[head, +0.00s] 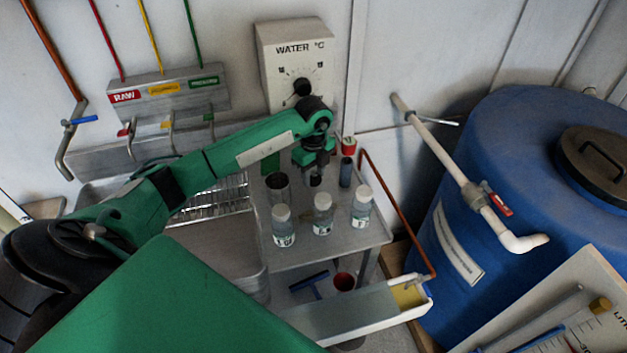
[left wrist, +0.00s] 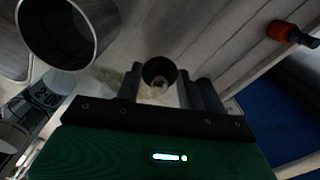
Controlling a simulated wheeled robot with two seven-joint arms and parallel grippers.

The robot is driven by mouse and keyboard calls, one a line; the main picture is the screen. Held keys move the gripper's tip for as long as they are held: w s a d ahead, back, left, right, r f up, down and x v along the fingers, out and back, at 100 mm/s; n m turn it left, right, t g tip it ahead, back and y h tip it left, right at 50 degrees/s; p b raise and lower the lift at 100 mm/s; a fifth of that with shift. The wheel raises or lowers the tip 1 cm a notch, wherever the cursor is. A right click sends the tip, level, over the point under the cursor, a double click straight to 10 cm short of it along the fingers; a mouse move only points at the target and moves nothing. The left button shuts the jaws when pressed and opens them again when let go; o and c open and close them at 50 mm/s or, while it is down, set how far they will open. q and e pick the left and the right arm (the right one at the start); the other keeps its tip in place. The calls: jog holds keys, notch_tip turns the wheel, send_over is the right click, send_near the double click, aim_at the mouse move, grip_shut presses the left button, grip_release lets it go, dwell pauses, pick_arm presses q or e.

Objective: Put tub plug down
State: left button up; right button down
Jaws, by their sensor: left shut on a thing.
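My left gripper (head: 316,179) points down over the steel bench, right of an open metal cup (head: 278,188) and behind the clear bottles. It is shut on a small dark round piece, which I take to be the tub plug (left wrist: 159,70); it shows between the fingers in the left wrist view. In the head view the gripper mostly hides the plug, and I cannot tell whether it touches the bench. The metal cup also shows at the upper left of the wrist view (left wrist: 70,30). My right gripper is not in view.
Three white-capped bottles (head: 323,214) stand along the front of the bench (head: 335,250). A dark upright cylinder (head: 346,172) stands just right of my gripper. A steel sink with a rack (head: 213,202) lies left. A blue drum (head: 520,150) with a white pipe stands right.

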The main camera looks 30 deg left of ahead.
aim_at(314, 178)
pick_arm(q)
notch_tip(314, 178, down, 4)
jog(key=shift+r+p, duration=0.25)
jog(key=shift+p, duration=0.15)
jog(key=shift+f, duration=0.2)
jog(key=shift+f, duration=0.1)
jog(key=shift+f, duration=0.15)
jog(key=o, duration=1)
jog(key=shift+o, duration=0.2)
